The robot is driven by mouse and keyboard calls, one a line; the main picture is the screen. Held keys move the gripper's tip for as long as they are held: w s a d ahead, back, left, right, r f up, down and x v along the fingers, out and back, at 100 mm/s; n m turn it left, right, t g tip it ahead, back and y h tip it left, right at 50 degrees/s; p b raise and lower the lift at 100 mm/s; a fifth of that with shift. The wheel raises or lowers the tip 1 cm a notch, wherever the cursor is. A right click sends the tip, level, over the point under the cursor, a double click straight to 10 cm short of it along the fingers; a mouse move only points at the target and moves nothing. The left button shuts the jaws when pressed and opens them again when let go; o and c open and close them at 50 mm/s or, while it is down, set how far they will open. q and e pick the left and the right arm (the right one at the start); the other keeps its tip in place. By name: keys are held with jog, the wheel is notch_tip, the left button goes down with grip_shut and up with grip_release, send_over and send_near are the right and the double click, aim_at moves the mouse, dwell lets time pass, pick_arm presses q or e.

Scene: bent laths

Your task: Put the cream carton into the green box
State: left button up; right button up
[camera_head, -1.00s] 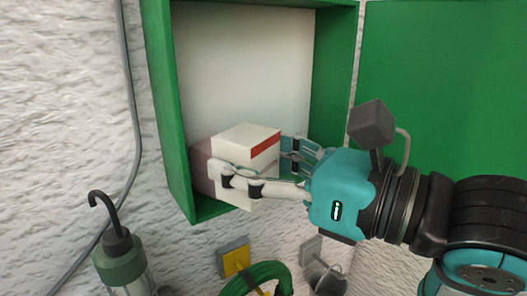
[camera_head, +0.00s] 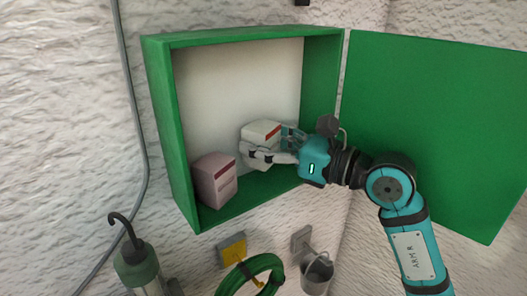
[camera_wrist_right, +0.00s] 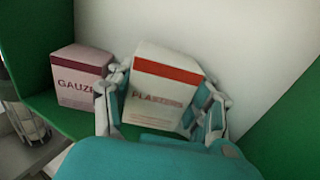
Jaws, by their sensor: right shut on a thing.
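The cream carton (camera_head: 262,130) has a red band. In the right wrist view the cream carton (camera_wrist_right: 160,98) shows lettering like "PLASTERS". My right gripper (camera_head: 266,146) is shut on it, with fingers on both sides; the gripper also shows in the wrist view (camera_wrist_right: 163,95). The carton is inside the opening of the green box (camera_head: 186,146), right of the middle. I cannot tell whether its bottom touches the box floor. The green box is open at the front, on a rough white wall. My left gripper is not in view.
A pink "GAUZE" carton (camera_head: 214,181) stands in the box's left corner, left of the cream one. The open green door (camera_head: 440,120) stands at the right. Below hang a green lamp (camera_head: 137,265), a green hose coil (camera_head: 258,268) and a metal cup (camera_head: 318,273).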

jog(key=shift+f+p, duration=0.35)
jog(key=shift+f, duration=1.25)
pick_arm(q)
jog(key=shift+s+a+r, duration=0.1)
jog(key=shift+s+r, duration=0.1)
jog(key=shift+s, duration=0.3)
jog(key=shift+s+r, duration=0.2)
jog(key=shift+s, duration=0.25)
pick_arm(e)
jog(key=shift+f, duration=0.15)
jog(key=o, duration=1.1)
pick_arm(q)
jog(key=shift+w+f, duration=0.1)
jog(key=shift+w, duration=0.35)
pick_arm(e)
jog(key=shift+o, duration=0.2)
